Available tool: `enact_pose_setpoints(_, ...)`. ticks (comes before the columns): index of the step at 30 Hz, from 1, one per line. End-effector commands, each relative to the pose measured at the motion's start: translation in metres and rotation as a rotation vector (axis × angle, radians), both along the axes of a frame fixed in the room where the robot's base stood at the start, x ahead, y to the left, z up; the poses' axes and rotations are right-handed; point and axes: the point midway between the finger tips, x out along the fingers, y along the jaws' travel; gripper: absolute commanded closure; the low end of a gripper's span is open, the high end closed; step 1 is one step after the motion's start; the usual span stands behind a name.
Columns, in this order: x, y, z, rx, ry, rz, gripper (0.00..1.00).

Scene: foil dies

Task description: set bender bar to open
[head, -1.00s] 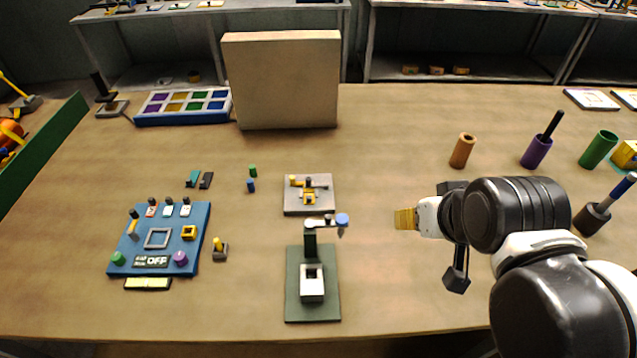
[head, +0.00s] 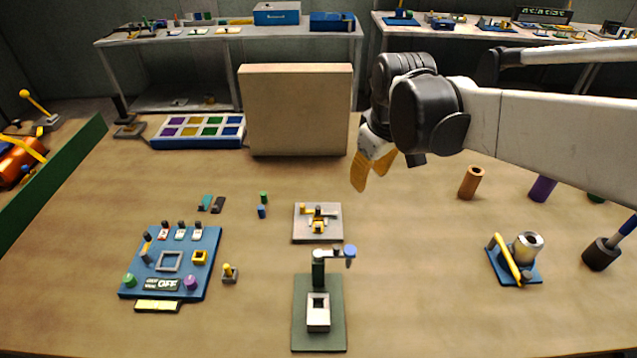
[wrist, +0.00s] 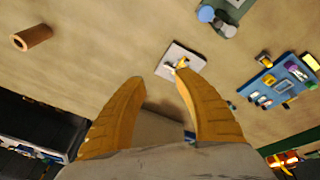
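A small blue-based device (head: 515,277) at the right of the table carries a slanted yellow bar (head: 508,258) beside a grey metal cylinder (head: 527,246). It looks like the bender, but I see no label. The bar leans beside the cylinder; whether they touch is unclear. My gripper (head: 373,172) is high over the table's middle, well left of and beyond that device. Its yellow fingers are apart and empty, also in the wrist view (wrist: 160,90). The blue-based device does not show in the wrist view.
A grey plate with a yellow clamp (head: 300,232) and a green-based stand (head: 320,341) are mid-table. A blue panel reading OFF (head: 210,245) is left. A tan block (head: 297,110) stands at the back. A brown cylinder (head: 470,183) stands beyond the blue-based device.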

Motion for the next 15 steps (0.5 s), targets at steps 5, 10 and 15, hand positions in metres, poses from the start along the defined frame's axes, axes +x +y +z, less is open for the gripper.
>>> enact_pose_setpoints(5,0.06,0.045,-0.033,-0.061,0.107,0.231,0.63)
enact_pose_setpoints(10,0.095,0.082,-0.078,-0.101,0.195,0.428,0.63)
enact_pose_setpoints(15,0.11,0.103,-0.109,-0.12,0.245,0.541,0.63)
